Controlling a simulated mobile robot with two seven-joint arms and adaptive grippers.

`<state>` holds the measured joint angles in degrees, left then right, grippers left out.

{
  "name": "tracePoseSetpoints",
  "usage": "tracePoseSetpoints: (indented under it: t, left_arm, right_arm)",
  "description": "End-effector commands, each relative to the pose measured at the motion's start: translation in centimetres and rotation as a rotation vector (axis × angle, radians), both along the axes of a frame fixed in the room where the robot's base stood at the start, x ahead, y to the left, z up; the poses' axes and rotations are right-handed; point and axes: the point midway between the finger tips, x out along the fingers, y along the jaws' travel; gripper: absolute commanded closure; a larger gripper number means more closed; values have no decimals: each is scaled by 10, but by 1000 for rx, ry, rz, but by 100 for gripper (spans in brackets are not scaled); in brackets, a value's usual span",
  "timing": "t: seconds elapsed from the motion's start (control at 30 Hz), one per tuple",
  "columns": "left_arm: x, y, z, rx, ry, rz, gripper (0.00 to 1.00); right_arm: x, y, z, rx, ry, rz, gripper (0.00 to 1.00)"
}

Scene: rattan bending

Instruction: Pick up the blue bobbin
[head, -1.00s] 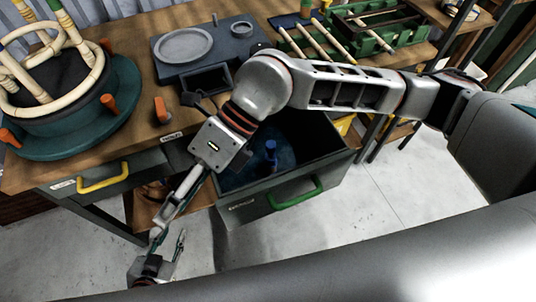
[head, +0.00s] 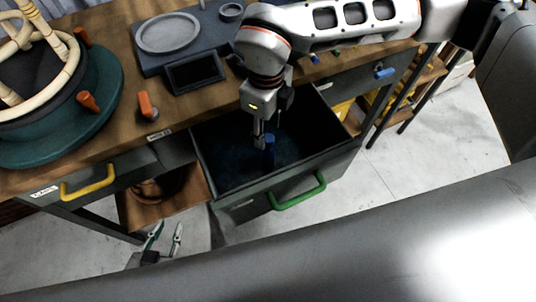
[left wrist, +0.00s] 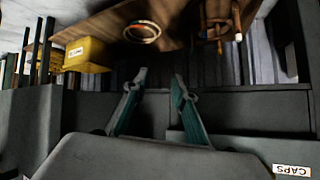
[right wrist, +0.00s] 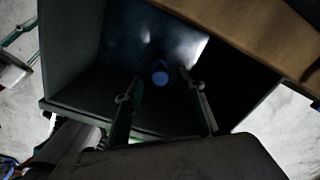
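The blue bobbin (head: 269,152) stands inside the open drawer with the green handle (head: 299,191). It also shows in the right wrist view (right wrist: 160,72), in the gap between the fingers and deeper in the drawer. My right gripper (head: 259,140) points down into the drawer, just beside the bobbin in the head view. Its fingers are apart, and I see no grip on the bobbin. My left gripper (head: 165,236) is low in front of the bench, left of the drawer. Its fingers are apart and empty in the left wrist view (left wrist: 158,85).
The wooden bench top (head: 110,120) holds a teal round base (head: 95,135) with rattan rings and a grey plate (head: 168,33). A drawer with a yellow handle (head: 88,183) is at left. The floor (head: 400,175) at right is clear.

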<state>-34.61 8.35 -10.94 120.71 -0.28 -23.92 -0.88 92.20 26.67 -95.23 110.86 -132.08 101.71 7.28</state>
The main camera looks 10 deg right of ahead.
Motion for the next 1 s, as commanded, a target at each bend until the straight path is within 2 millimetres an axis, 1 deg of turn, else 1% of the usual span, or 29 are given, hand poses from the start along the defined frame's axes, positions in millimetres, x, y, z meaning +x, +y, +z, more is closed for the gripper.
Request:
tracePoseSetpoints:
  t: [0.03, 0.2, 0.3, 0.4, 0.47, 0.5, 0.57, 0.6, 0.63, 0.67, 1.0]
  left_arm:
    - [-1, 0, -4, 0, 5, -2, 73]
    - [-1, -3, -7, -2, 5, -6, 73]
    - [4, -5, -1, -5, -9, -11, 73]
    - [9, -5, 5, -5, -22, -13, 73]
    - [9, -5, 5, -5, -22, -13, 73]
    - [9, -5, 5, -5, -22, -13, 73]
    - [8, -5, 4, -4, -19, -14, 73]
    - [7, -5, 3, -3, -17, -13, 73]
    - [6, -4, 2, -4, -16, -14, 73]
    - [6, -4, 2, -4, -13, -13, 73]
    - [1, -2, -2, -2, -3, -7, 73]
  right_arm:
    - [-2, -1, -11, -1, 8, 0, 61]
    - [-3, -2, -36, 1, 8, 1, 61]
    - [-3, -2, -42, 1, 5, 1, 61]
    - [-2, -2, -41, 1, 3, 1, 61]
    - [-2, -2, -40, 1, 1, 1, 61]
    - [-2, -2, -40, 1, 1, 1, 63]
    - [-2, -2, -40, 1, 1, 1, 79]
    - [-2, -2, -40, 1, 2, 1, 89]
    - [-2, -2, -40, 1, 2, 1, 97]
    - [-2, -2, -40, 1, 2, 1, 100]
    - [-2, -2, -39, 1, 2, 1, 100]
